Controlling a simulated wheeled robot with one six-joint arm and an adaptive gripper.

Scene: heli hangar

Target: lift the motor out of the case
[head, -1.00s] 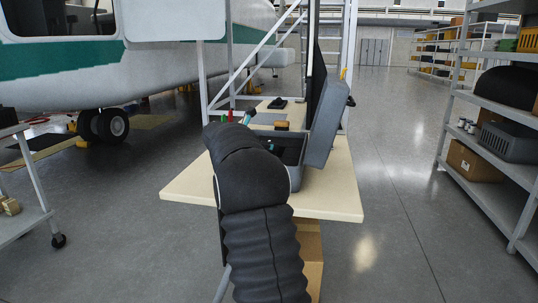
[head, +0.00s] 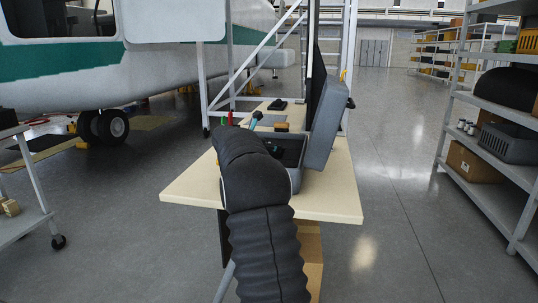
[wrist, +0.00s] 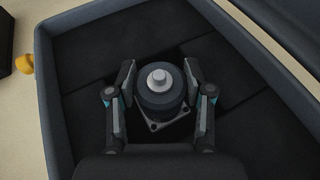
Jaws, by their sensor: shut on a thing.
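The motor (wrist: 160,98) is a dark round body with a light metal shaft on top and a square flange below, seen from above in the wrist view. My gripper (wrist: 160,80) is shut on it, with one finger against each side. The case (wrist: 50,100) surrounds both in the wrist view, with dark padding inside. In the head view the open case (head: 293,147) stands on the table with its grey lid (head: 324,130) raised on the right. My arm hides much of the case there, and the motor cannot be made out. I cannot tell whether the motor is clear of its recess.
The pale table (head: 335,195) has free room at its front right. A small orange-brown block (head: 282,127) lies behind the case. A yellow object (wrist: 24,64) sits outside the case. Shelves (head: 490,120) stand at right, and an aircraft (head: 60,60) at left.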

